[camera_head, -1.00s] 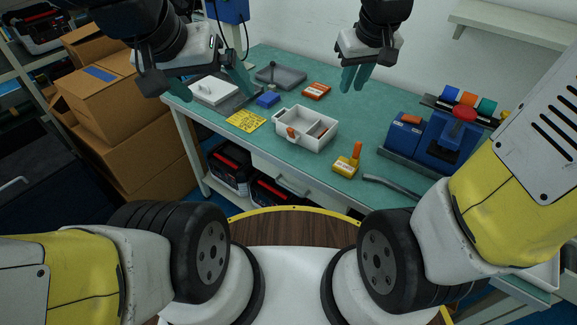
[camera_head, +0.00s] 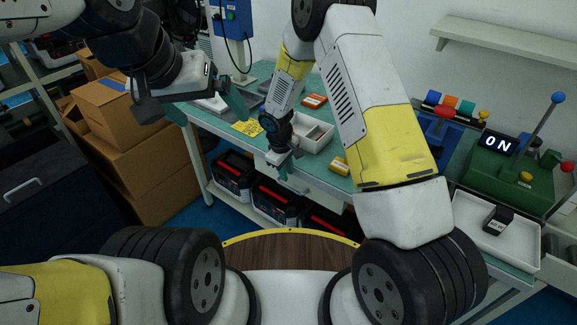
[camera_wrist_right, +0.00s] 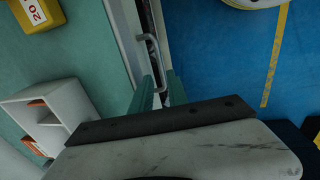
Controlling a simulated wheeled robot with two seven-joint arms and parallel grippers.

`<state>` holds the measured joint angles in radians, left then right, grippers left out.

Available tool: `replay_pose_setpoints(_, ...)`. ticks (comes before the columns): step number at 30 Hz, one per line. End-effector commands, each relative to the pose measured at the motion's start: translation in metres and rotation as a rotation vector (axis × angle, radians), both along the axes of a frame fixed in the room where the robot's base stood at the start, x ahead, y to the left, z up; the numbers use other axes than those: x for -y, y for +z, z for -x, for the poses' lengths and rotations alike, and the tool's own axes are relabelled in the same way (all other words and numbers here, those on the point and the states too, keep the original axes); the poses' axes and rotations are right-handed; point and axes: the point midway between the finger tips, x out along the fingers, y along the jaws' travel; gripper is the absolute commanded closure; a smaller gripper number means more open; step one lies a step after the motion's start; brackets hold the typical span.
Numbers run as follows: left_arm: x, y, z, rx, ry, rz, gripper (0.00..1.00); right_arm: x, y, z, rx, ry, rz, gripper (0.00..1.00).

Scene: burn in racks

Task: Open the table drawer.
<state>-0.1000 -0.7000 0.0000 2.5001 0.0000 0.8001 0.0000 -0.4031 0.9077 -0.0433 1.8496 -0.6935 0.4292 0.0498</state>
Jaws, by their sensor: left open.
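The table drawer shows as a pale front (camera_head: 312,186) under the edge of the green-topped table. Its metal handle (camera_wrist_right: 152,50) is clear in the right wrist view and hidden behind my gripper in the head view. My right gripper (camera_head: 285,168) reaches down in front of the drawer. In the right wrist view its two green fingers (camera_wrist_right: 160,84) are apart, with the handle's near end at the gap between their tips. Whether they touch it I cannot tell. My left gripper (camera_head: 195,104) is open and empty, above the table's left end.
On the table are a white divided box (camera_head: 318,128), a yellow block (camera_head: 340,165) and a yellow note (camera_head: 247,128). Black and red cases (camera_head: 272,203) sit below. Cardboard boxes (camera_head: 125,150) stand at left. A green machine (camera_head: 512,175) stands at right.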

Motion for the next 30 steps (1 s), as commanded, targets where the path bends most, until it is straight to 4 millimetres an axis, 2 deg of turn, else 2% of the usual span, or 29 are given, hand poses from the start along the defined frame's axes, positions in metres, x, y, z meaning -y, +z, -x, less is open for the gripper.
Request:
replay_pose_setpoints(12, 0.0, 0.0, 0.0, 0.0, 0.0, 0.0, 0.02, 0.007, -0.06, -0.008, -0.002, -0.003, 0.002, 0.8)
replay_pose_setpoints(18, 0.0, 0.0, 0.0, 0.0, 0.0, 0.0, 0.02, 0.008, -0.071, -0.01, 0.0, -0.002, 0.0, 0.8)
replay_pose_setpoints(25, 0.0, 0.0, 0.0, 0.0, 0.0, 0.0, 0.02, 0.008, -0.072, -0.011, 0.0, -0.002, 0.0, 0.8)
replay_pose_setpoints(28, 0.0, 0.0, 0.0, 0.0, 0.0, 0.0, 0.02, 0.008, -0.072, -0.011, 0.0, -0.002, 0.0, 1.0)
replay_pose_setpoints(30, 0.0, 0.0, 0.0, 0.0, 0.0, 0.0, 0.02, 0.008, -0.071, -0.011, 0.0, -0.002, 0.0, 1.0)
